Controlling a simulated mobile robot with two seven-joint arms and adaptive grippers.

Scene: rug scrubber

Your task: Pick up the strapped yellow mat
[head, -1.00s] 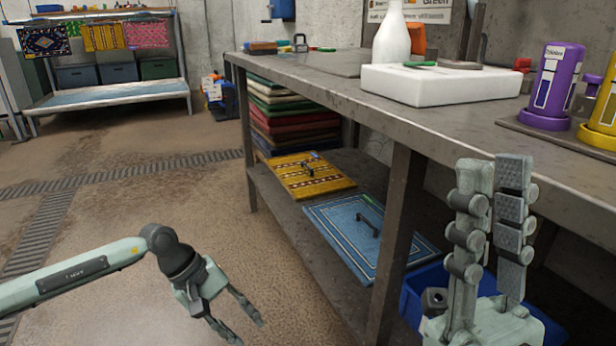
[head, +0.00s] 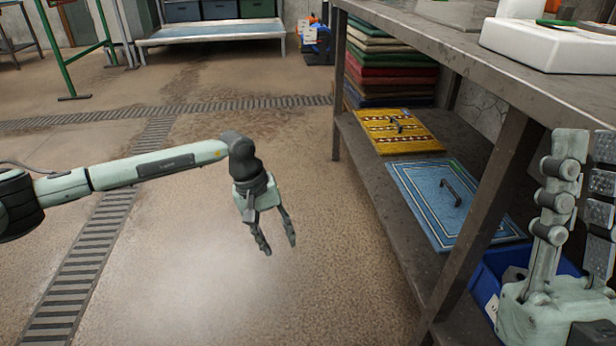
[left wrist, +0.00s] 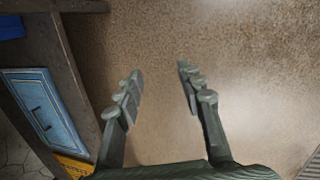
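My left gripper (head: 279,240) is open and empty above the bare floor, left of the shelf and well apart from the mat. In the left wrist view its two fingers (left wrist: 158,80) are spread with only floor between them. My right gripper (head: 585,200) stands upright at the right edge of the head view, fingers apart and empty, in front of the bench.
A blue mat (head: 425,204) with a handle lies nearer on the same shelf. A stack of folded mats (head: 380,80) stands behind the yellow one. A bench leg (head: 490,205) and the benchtop (head: 440,40) bound the shelf. A blue bin (head: 487,285) sits below right.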

